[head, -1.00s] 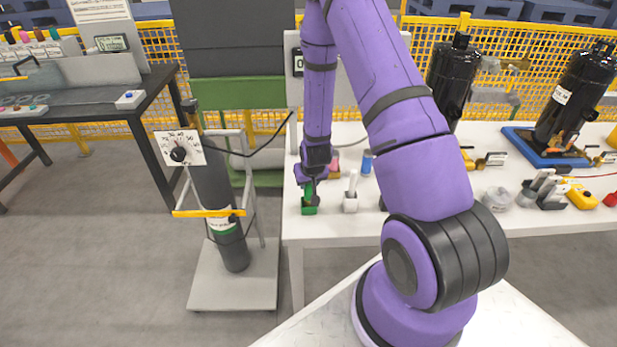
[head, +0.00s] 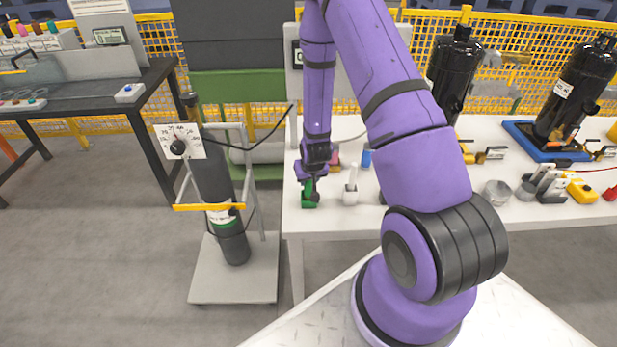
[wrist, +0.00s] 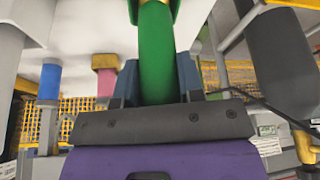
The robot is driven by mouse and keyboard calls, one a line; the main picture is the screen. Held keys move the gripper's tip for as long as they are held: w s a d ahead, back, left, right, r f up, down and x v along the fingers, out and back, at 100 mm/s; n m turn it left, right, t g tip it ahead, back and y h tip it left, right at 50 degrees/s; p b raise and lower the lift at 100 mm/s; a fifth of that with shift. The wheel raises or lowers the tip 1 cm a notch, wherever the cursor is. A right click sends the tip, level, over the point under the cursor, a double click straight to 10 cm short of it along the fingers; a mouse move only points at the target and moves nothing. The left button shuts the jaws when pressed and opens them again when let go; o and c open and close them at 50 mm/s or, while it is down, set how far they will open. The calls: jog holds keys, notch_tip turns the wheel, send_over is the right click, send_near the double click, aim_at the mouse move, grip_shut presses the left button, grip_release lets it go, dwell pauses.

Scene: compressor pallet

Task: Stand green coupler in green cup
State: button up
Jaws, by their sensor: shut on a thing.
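My gripper (head: 309,182) points down over the left front part of the white table and is shut on the green coupler (head: 308,188). The green cup (head: 310,202) stands on the table directly below it. In the wrist view the green coupler (wrist: 156,55) is upright between the jaws (wrist: 156,85). Its far end meets the green cup (wrist: 133,8) at the top edge, where the cup shows as a rim around it. How deep the coupler sits in the cup is hidden.
A white cup (head: 350,197) with a white piece stands just right of the green cup. A blue piece (head: 366,158) and a pink piece (head: 334,156) stand behind. A gas cylinder (head: 232,235) on a trolley stands left of the table (head: 400,223).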

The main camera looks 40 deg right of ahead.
jog(key=shift+f, duration=0.35)
jog(key=o, duration=1.2)
jog(key=v, duration=1)
jog(key=shift+s+r, duration=0.15)
jog(key=shift+r, duration=0.15)
jog(key=shift+a, duration=0.1)
